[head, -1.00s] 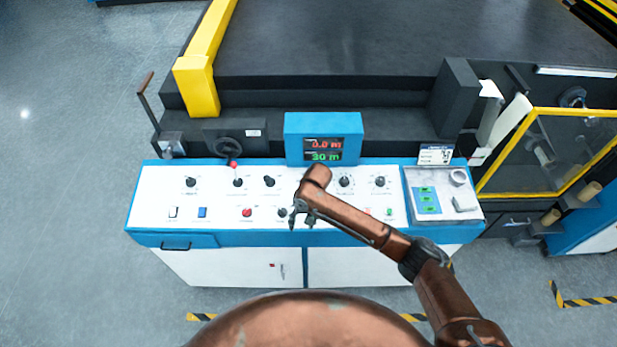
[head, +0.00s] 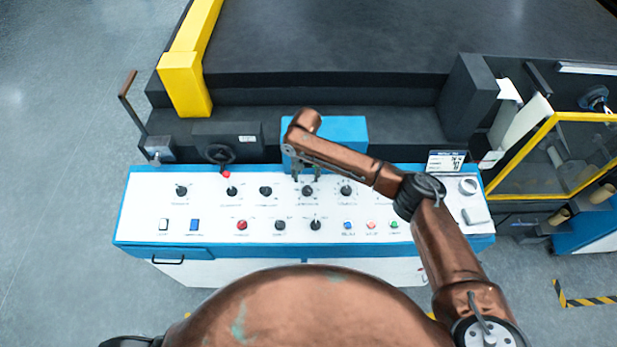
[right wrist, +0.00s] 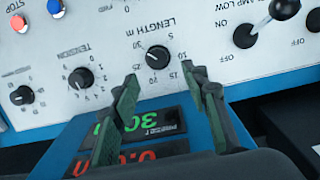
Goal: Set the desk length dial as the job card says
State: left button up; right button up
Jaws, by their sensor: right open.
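The length dial (right wrist: 157,56) is a black knob with a printed scale on the white control panel, upside down in the right wrist view. In the head view the dial (head: 307,191) sits just in front of the blue display box (head: 346,131). My right gripper (head: 307,174) is open and empty above the panel's back edge. In the right wrist view its fingers (right wrist: 161,76) are apart on the display side of the dial, not around it. The display (right wrist: 130,124) shows a green 30. The job card (head: 446,161) stands at the panel's back right, too small to read.
The tension knob (right wrist: 81,79) is beside the length dial. Buttons, including a red one (head: 242,225), line the panel's front row. A yellow-framed guard (head: 550,120) is at right.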

aim_at(307, 188)
jog(key=f, duration=0.3)
jog(key=f+p, duration=0.1)
jog(key=f, duration=0.1)
jog(key=shift+s+d+f, duration=0.15)
jog(key=shift+d+f, duration=0.1)
jog(key=shift+f, duration=0.85)
jog(key=shift+a+f, duration=0.1)
jog(key=c, duration=0.7)
grip_shut()
pick_arm(q)
jog(key=shift+s+a+r, duration=0.1)
jog(key=shift+s+r, duration=0.15)
jog(key=shift+s, duration=0.4)
jog(key=shift+s+r, duration=0.25)
jog(key=shift+s, duration=0.35)
